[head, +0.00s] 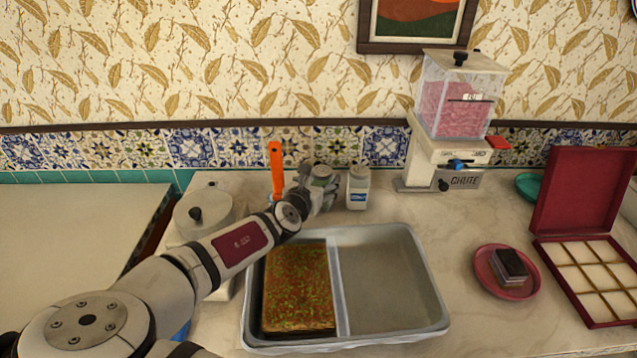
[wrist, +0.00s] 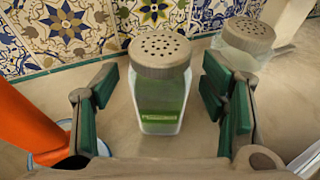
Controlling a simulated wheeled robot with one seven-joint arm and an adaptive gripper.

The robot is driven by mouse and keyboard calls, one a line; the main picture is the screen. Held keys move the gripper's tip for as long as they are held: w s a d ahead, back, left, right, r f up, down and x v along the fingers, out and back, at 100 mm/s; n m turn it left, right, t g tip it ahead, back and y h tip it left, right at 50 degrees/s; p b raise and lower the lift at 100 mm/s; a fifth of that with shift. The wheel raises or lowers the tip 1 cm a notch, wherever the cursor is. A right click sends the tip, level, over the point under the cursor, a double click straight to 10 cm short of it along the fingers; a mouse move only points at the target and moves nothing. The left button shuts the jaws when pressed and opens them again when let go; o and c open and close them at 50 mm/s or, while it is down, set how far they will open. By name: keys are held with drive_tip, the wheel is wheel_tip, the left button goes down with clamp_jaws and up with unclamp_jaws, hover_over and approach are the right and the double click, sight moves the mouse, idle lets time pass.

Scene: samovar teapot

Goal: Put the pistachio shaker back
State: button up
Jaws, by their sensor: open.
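The pistachio shaker (wrist: 162,92) is a clear jar with green contents, a green label and a beige perforated cap. In the wrist view it stands upright on the counter, between the spread fingers of my gripper (wrist: 162,105). The green finger pads show a gap on both sides of it. In the head view, my gripper (head: 318,196) is at the back of the counter, and the shaker (head: 321,171) shows partly behind the fingers.
A second shaker (head: 358,187), white with a blue label, stands close on the right. An orange-handled tool (head: 276,168) stands close on the left. A divided metal tray (head: 425,290) with a green-flecked slab (head: 298,287) lies in front. A chute dispenser (head: 455,120) stands at back right.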

drive_tip(key=p+v, duration=0.7)
drive_tip(key=v, duration=0.5)
drive_tip(key=shift+r, duration=0.1)
drive_tip(key=s+d+f+m+g, duration=0.3)
drive_tip(key=s+d+m+g, duration=0.6)
drive_tip(key=d+m, duration=0.45)
drive_tip(key=s+d+r+m+g+y, duration=0.1)
drive_tip(key=s+r+m+y, duration=0.2)
drive_tip(key=s+r+m, duration=0.5)
drive_tip(key=s+d+r+m+g+y, duration=0.15)
drive_tip(key=r+m+y, duration=0.25)
drive_tip(key=r, duration=0.8)
drive_tip(key=s+d+r+m+t+h, duration=0.1)
drive_tip(key=s+d+r+m, duration=0.2)
drive_tip(key=s+r, duration=0.3)
drive_tip(key=s+d+r+m+t+h, duration=0.1)
drive_tip(key=s+d+r+m+t, duration=0.1)
drive_tip(key=s+r, duration=0.3)
drive_tip(key=s+d+m, duration=0.1)
drive_tip(key=s, duration=0.2)
drive_tip(key=shift+s+d+r, duration=0.15)
drive_tip(key=shift+s+r, duration=0.2)
drive_tip(key=shift+r, duration=0.05)
